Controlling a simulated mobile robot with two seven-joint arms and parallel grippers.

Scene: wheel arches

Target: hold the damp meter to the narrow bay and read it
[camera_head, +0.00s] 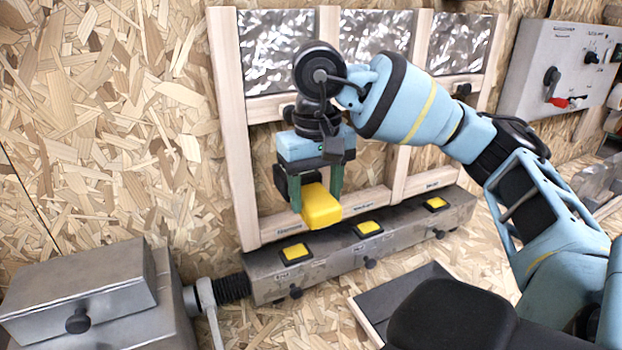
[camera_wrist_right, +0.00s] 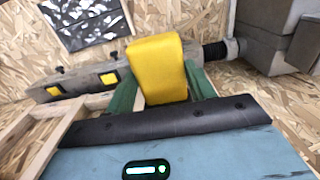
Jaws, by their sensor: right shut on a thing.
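The yellow block, which I take to be the damp meter (camera_head: 322,208), is gripped between the green fingers of my right gripper (camera_head: 316,188). It also shows in the right wrist view (camera_wrist_right: 158,68), with a green finger on each side. No reading face is visible. The wooden frame (camera_head: 233,150) has three bays side by side, each with a silvery foil panel on top and bare board below. The meter is in front of the lower left bay, and I cannot tell if it touches anything. Which bay is the narrow one is unclear. My left gripper is out of view.
A grey metal bench (camera_head: 330,262) with several yellow-topped buttons and dark knobs runs below the frame. A grey metal box (camera_head: 80,285) stands at lower left. A dark tray (camera_head: 385,305) lies at the front. A grey control panel (camera_head: 545,70) hangs at upper right.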

